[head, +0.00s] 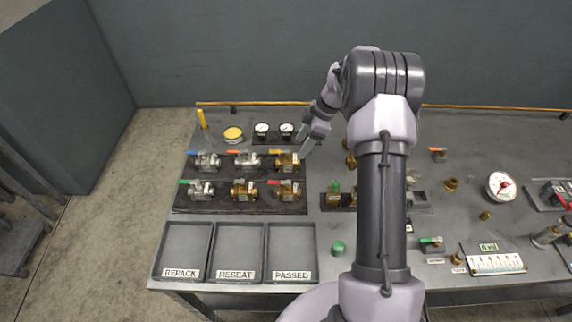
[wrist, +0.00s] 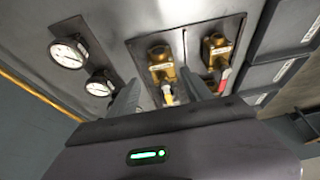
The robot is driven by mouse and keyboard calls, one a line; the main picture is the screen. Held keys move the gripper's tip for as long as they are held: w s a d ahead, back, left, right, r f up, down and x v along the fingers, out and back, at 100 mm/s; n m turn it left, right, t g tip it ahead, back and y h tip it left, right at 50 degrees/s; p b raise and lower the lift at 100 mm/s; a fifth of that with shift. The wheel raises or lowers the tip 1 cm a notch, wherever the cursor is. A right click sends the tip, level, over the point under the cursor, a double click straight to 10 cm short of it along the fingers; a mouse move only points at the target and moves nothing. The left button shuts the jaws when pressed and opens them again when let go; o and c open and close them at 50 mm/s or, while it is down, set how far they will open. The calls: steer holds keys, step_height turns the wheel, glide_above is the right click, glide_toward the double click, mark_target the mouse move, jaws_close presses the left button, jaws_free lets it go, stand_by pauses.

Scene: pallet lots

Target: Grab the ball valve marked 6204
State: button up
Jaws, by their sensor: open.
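Several ball valves stand in two rows on a dark board (head: 235,209). The back row has a blue-handled silver valve (head: 208,161), an orange-red-handled silver valve (head: 246,160) and an orange-handled brass valve (head: 286,163). The front row has a green-handled silver valve (head: 201,190), a brass valve (head: 243,190) and a red-handled brass valve (head: 287,191). Two brass valves show in the wrist view, one orange-handled (wrist: 161,66) and one red-handled (wrist: 216,52). Their tags are too small to read, so I cannot tell which is 6204. My gripper (head: 303,152) is open and empty by the orange-handled brass valve; its fingers (wrist: 162,90) straddle that handle's image.
Two gauges (head: 274,128) and a yellow-lidded tin (head: 233,134) sit behind the board. Three trays marked REPACK (head: 183,244), RESEAT (head: 236,244) and PASSED (head: 291,245) lie in front. Loose fittings and a larger gauge (head: 501,186) are on the right.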

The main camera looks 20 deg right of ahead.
mark_target(291, 155)
steer(key=b+x, duration=0.1)
steer(key=x, duration=0.3)
steer(key=a+b+x, duration=0.1)
steer(key=x, duration=0.4)
steer(key=shift+a, duration=0.1)
steer(key=shift+r, duration=0.1)
steer(key=shift+c, duration=0.2)
jaws_close()
